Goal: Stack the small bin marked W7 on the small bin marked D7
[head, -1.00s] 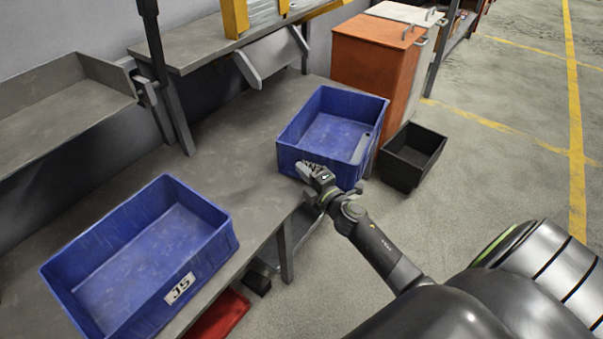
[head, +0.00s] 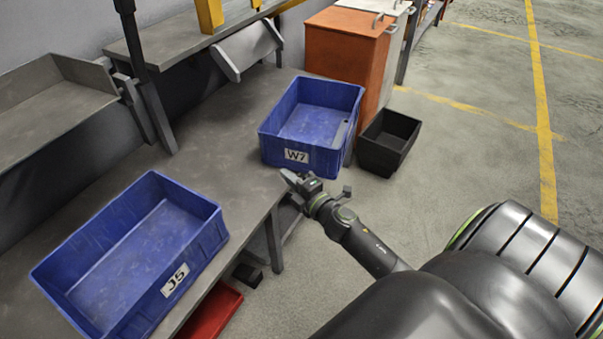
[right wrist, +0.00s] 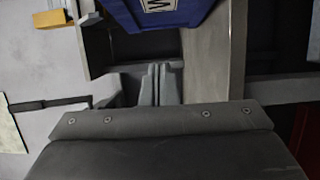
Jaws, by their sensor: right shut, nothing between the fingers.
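The small blue bin marked W7 (head: 297,155) stands upright and empty-looking on the right end of the grey workbench, its label facing me. Part of it shows at the top of the right wrist view (right wrist: 158,12). My right gripper (head: 288,180) is at the bench's front edge, just in front of and below the W7 label, apart from the bin. Its fingers are together with nothing between them, as the right wrist view (right wrist: 159,72) also shows. No bin marked D7 is in view. My left gripper is not in view.
A blue bin marked J5 (head: 172,280) stands on the bench (head: 215,150) at the left, with bare bench between it and W7. A black bin (head: 388,143) stands on the floor beside an orange cabinet (head: 345,60). A red bin (head: 210,310) is under the bench.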

